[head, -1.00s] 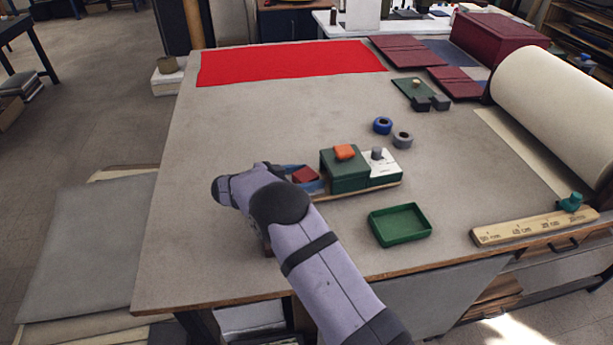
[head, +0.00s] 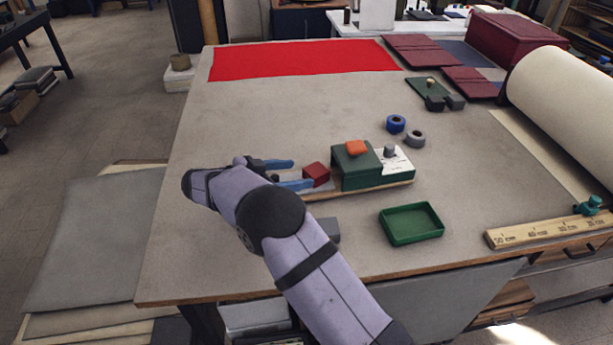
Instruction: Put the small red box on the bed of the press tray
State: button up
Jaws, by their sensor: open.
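The small red box (head: 316,174) sits at the left end of the press tray (head: 375,187), on its pale bed, just left of the green block (head: 357,166). My gripper (head: 301,174) is open, its two blue fingers pointing right. The fingertips are just left of the red box, one on the far side and one on the near side, and nothing shows between them. The box looks level and free of the fingers. My forearm hides part of the tray's left end.
An orange piece (head: 356,147) lies on the green block, with a grey knob (head: 389,151) beside it. An open green tray (head: 411,223) stands in front. Blue (head: 396,123) and grey (head: 415,139) rings lie behind. The table's left side is clear.

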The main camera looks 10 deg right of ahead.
jog(key=shift+b+v, duration=0.3)
jog(key=shift+v, duration=1.5)
